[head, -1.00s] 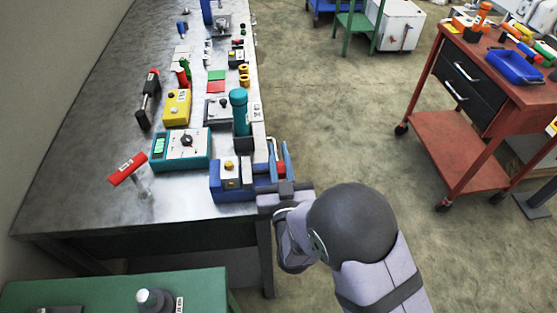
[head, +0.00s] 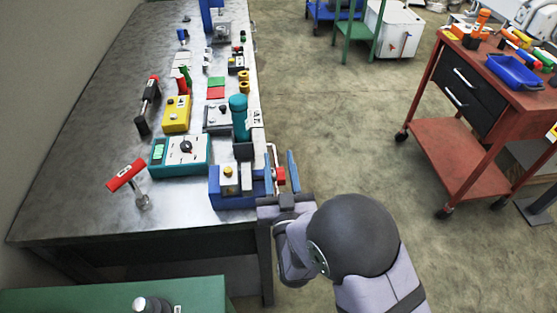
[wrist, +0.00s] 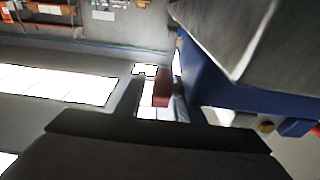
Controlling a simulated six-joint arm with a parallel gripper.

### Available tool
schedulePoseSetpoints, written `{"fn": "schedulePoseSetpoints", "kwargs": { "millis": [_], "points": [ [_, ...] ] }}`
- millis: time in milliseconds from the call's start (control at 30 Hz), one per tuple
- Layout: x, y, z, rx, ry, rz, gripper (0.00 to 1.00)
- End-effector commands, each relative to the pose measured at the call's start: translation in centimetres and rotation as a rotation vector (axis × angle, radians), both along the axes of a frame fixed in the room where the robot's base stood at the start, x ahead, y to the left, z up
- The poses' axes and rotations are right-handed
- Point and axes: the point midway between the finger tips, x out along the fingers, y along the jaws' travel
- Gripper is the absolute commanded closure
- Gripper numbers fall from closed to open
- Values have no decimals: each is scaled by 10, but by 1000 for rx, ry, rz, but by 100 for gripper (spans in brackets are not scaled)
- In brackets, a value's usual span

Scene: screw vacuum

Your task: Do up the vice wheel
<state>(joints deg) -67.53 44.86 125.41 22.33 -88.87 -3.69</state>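The blue vice (head: 236,201) sits at the near right corner of the steel bench. Its red wheel (head: 280,175) is on the right side, over the bench edge. My gripper (head: 283,167) is at the wheel, with one finger on each side of it in the picture. In the wrist view a red piece, seemingly the wheel (wrist: 160,90), shows between my two fingers (wrist: 160,88) with light gaps on both sides. My gripper looks open around it. The vice's blue body (wrist: 212,85) fills the upper right there. Contact with the wheel cannot be told.
A teal meter (head: 180,153), a red-handled tool (head: 126,176), a yellow box (head: 176,113) and a teal cylinder (head: 239,117) stand near the vice. A green surface (head: 60,303) is in front. The floor to the right is free up to a red cart (head: 455,160).

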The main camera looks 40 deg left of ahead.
Motion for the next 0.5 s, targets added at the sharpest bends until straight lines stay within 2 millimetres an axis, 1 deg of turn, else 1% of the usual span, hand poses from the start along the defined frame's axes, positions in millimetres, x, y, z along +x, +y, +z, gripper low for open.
{"fn": "schedulePoseSetpoints", "kwargs": {
  "millis": [333,500],
  "points": [
    [-33,-31,-8,-2,0,3,66],
    [-42,-41,-9,0,0,2,66]
  ]
}}
